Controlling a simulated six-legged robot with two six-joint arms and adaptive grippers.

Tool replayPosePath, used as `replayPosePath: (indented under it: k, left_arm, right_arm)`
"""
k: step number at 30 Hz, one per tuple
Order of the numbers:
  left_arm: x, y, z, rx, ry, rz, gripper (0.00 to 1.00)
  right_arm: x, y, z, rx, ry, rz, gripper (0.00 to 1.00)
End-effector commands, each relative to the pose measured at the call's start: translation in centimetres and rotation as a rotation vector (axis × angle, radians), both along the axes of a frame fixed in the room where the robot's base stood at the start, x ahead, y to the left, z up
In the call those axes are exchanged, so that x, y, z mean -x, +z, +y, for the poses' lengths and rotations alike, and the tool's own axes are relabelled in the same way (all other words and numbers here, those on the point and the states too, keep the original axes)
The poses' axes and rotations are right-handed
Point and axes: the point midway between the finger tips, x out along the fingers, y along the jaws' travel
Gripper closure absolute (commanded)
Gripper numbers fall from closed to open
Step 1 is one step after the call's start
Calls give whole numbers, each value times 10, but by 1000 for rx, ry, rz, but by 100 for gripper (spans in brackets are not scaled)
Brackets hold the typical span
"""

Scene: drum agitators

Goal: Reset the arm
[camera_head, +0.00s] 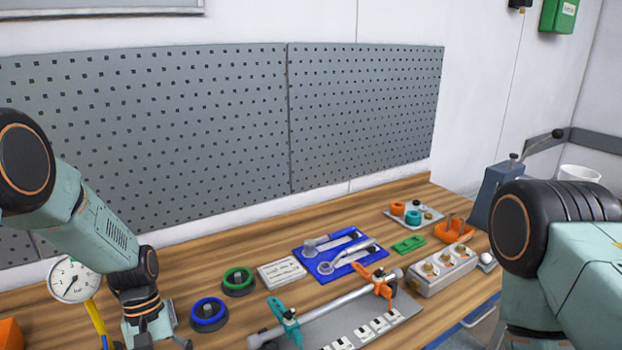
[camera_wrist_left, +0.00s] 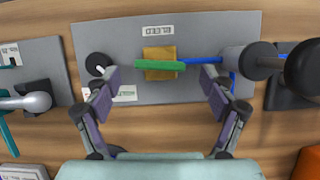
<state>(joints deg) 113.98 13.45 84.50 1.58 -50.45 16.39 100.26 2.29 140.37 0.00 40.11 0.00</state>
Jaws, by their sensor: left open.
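In the head view my left arm comes in from the left and bends down to the table. My left gripper (camera_head: 152,338) is at the bottom edge, partly cut off, left of the blue-ringed knob. In the left wrist view the left gripper (camera_wrist_left: 160,80) has its two fingers spread wide, with nothing held. A green bar (camera_wrist_left: 160,65) and a tan block (camera_wrist_left: 160,54) on a grey plate (camera_wrist_left: 120,35) appear between and beyond the fingertips; I cannot tell the distance. My right arm fills the lower right of the head view; its gripper is out of view.
A gauge (camera_head: 72,280) on a yellow pipe stands close to the left gripper. Blue-ringed (camera_head: 208,315) and green-ringed (camera_head: 238,281) knobs, a blue tray (camera_head: 312,265), a clamped grey rod (camera_head: 345,299) and a switch box (camera_head: 445,273) occupy the wooden table. Pegboard (camera_head: 200,130) stands behind.

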Motion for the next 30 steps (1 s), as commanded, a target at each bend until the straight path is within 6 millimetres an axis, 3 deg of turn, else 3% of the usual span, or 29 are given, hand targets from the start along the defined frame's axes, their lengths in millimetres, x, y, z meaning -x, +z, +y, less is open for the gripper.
replayPosePath:
  k: [7, 19, 23, 30]
  left_arm:
    - [7, -19, -4, 0, 0, 0, 17]
    - [6, -19, -4, 0, -4, -1, 17]
    - [3, -11, -2, 1, 0, -3, 17]
    - [-11, 24, 5, 0, 1, -7, 17]
  right_arm:
    - [0, 0, 0, 0, 0, 0, 100]
    - [0, 0, 0, 0, 0, 0, 100]
    - [0, 0, 0, 0, 0, 0, 100]
    - [0, 0, 0, 0, 0, 0, 100]
